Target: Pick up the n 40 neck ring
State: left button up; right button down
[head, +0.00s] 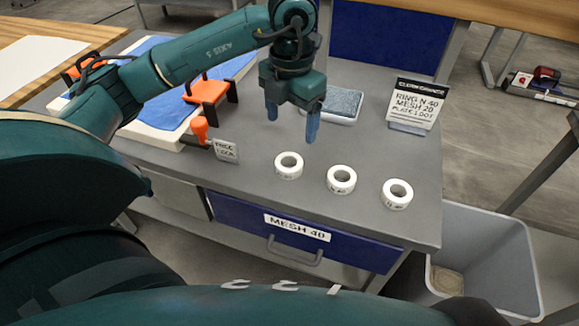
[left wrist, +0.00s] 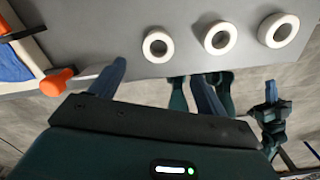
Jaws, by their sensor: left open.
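Three white rings stand in a row on the grey table: a left one (head: 288,166), a middle one (head: 341,180) and a right one (head: 397,194). Each has small dark marks on its side, too small to read, so I cannot tell which is N 40. My left gripper (head: 292,123) is open and empty, fingers pointing down, above the table behind the left ring. The left wrist view shows the same three rings (left wrist: 158,46) (left wrist: 220,38) (left wrist: 279,30) beyond the open fingers. Teal parts at its right may be my right arm; its jaw state is unclear.
A sign (head: 413,104) reads ring N 40, mesh 20, plate 1 dot. A tray with a grey mesh pad (head: 343,101) lies behind the gripper. A grey bin (head: 485,262) is right, a "MESH 40" drawer (head: 290,232) below.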

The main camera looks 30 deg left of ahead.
aim_at(290, 159)
pick_arm(q)
notch_tip(290, 159, down, 11)
jog(key=shift+a+f, duration=0.15)
dwell(0.4)
jog(key=c, duration=1.1)
